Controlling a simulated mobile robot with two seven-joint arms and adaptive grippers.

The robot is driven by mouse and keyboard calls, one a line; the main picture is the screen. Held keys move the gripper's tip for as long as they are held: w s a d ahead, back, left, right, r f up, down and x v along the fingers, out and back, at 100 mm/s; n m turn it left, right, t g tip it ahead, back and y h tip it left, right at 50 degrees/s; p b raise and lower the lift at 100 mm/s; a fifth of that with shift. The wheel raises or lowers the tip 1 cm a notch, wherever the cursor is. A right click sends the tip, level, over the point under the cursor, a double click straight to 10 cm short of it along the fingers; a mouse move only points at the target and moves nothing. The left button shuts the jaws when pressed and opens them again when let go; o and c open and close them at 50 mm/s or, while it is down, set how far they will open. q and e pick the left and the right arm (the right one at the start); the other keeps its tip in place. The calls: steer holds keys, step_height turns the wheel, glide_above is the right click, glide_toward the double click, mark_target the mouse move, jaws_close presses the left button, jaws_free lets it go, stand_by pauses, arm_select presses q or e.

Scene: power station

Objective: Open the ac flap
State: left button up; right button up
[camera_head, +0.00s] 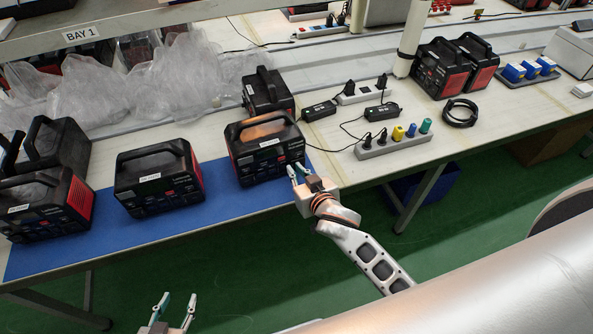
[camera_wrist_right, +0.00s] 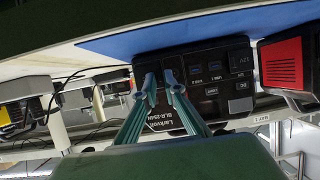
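The black power station (camera_head: 265,150) with a carry handle and red side stands on the blue mat's right end, in the head view. Its front panel (camera_wrist_right: 205,75) appears upside down in the right wrist view, with blue USB ports, DC sockets and a "Larkvolt" label. My right gripper (camera_head: 295,171) is in front of its lower right front. In the right wrist view its two fingers (camera_wrist_right: 161,82) are apart with a narrow gap, nothing between them, and cover part of the panel. I cannot make out the AC flap clearly. My left gripper (camera_head: 178,308) is open and empty, low in front of the table.
Similar power stations stand on the blue mat (camera_head: 120,225) to the left, one (camera_head: 158,178) nearby. Another (camera_head: 268,92) stands behind. A power strip (camera_head: 393,147) with plugs and a black adapter (camera_head: 382,112) lie to the right. The green floor in front is clear.

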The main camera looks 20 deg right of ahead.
jaws_close()
